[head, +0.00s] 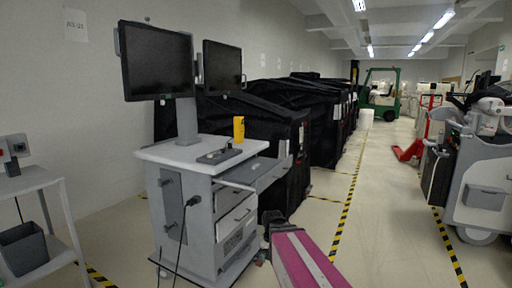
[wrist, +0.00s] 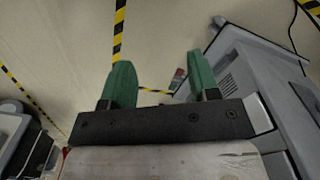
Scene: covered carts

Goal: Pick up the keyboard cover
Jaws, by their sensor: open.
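A grey and white cart (head: 210,205) with two dark monitors stands left of centre in the head view. A dark grey keyboard-like panel (head: 218,156) lies on its top. A flat grey tray (head: 248,173) sticks out of the cart's right side; I cannot tell whether this is the keyboard cover. My gripper (wrist: 158,65) shows in the wrist view with its two green fingers wide apart and nothing held between them. The grey cart side with a slotted panel lies to the right of the fingers, apart from them as far as I can see.
A yellow object (head: 238,129) stands on the cart top. Black covered carts (head: 275,150) line the wall behind. A small side table (head: 35,183) is at the left, and a grey machine (head: 480,185) at the right. The taped aisle floor (head: 385,220) is clear.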

